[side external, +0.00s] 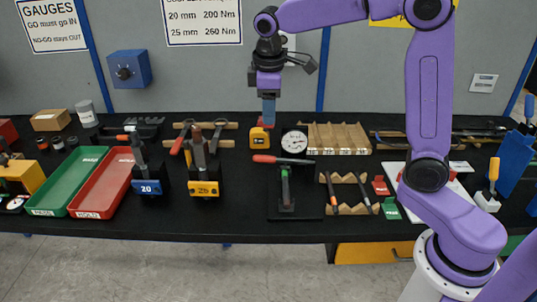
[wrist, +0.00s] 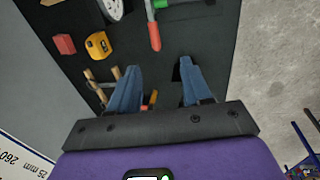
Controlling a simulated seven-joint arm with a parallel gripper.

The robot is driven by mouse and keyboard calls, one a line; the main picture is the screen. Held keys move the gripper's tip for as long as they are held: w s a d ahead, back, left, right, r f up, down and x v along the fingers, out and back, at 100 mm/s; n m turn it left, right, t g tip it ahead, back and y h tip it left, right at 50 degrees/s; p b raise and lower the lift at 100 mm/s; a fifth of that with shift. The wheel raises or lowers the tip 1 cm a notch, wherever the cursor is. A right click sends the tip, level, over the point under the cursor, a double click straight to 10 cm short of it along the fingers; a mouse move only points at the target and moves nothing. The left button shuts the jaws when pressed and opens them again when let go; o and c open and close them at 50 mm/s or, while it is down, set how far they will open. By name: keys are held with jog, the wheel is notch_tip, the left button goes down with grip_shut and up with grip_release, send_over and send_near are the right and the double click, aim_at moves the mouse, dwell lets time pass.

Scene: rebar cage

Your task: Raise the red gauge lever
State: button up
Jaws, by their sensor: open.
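A red-handled lever (side external: 266,158) lies roughly level on top of a small black stand with a green part (side external: 285,188), right of the middle of the bench. In the wrist view the red handle (wrist: 154,36) shows at the top centre, beyond my fingertips, with green at its far end. My gripper (side external: 268,124) hangs fingers down above and behind the lever, just over the yellow tape measure (side external: 259,139). In the wrist view its two blue fingers (wrist: 158,68) stand apart with nothing held between them. The gripper does not touch the lever.
A round dial gauge (side external: 294,142) and a wooden notched block (side external: 338,137) stand to the right. Blocks marked 20 (side external: 149,186) and 25 (side external: 204,188) carry upright tools on the left. Green (side external: 62,182) and red (side external: 100,184) trays lie farther left.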

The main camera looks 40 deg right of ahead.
jog(key=w, duration=0.1)
send_near(269, 157)
jog(key=f, duration=0.3)
jog(key=w+f, duration=0.1)
jog(key=f, duration=0.2)
jog(key=d+f, duration=0.1)
jog(key=f, duration=0.1)
jog(key=shift+w+d+f, duration=0.1)
jog(key=shift+w+f, duration=0.1)
jog(key=shift+f, duration=0.2)
grip_shut()
